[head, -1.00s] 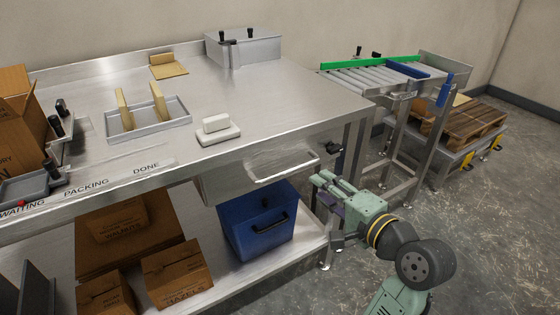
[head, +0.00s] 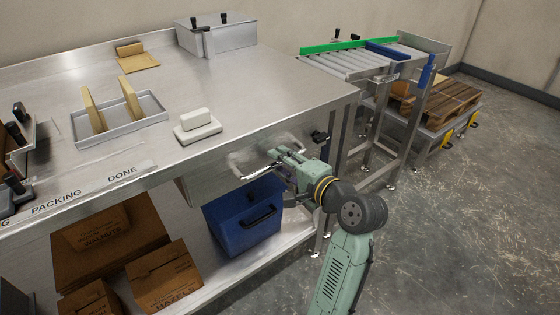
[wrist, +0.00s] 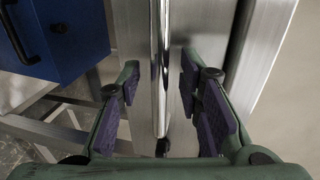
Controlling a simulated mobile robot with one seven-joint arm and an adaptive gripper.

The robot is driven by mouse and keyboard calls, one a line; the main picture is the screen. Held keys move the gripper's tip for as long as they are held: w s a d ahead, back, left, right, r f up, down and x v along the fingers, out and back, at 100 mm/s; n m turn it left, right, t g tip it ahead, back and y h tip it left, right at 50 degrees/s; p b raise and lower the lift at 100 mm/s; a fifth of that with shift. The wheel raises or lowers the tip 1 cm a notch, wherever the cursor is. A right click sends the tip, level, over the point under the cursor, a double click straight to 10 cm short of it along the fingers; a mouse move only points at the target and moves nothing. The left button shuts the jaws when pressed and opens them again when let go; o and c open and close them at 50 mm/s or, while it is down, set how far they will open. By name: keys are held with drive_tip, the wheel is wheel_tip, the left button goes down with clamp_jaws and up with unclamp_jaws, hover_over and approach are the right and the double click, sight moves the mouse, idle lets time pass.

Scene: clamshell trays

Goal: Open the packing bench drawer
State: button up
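The packing bench drawer (head: 206,183) is a steel front under the bench's front edge and looks shut. Its handle (head: 262,171) is a shiny bar across that front. My gripper (head: 276,160) is at the right part of the handle, partly hiding it. In the wrist view the handle (wrist: 160,60) runs upright between the two fingers of my gripper (wrist: 163,90). The fingers are open, with a gap between the bar and the purple pad on each side.
A blue bin (head: 240,222) stands on the lower shelf below the drawer, with cardboard boxes (head: 162,278) to its left. The bench top (head: 265,85) holds a white block (head: 196,122) and a grey tray (head: 118,126). A roller conveyor (head: 350,64) stands at the right. Open floor (head: 470,220) lies at the right.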

drive_tip(key=shift+w+a+f, duration=0.1)
drive_tip(key=shift+w+a, duration=0.25)
drive_tip(key=shift+w, duration=0.05)
clamp_jaws()
idle(0.7)
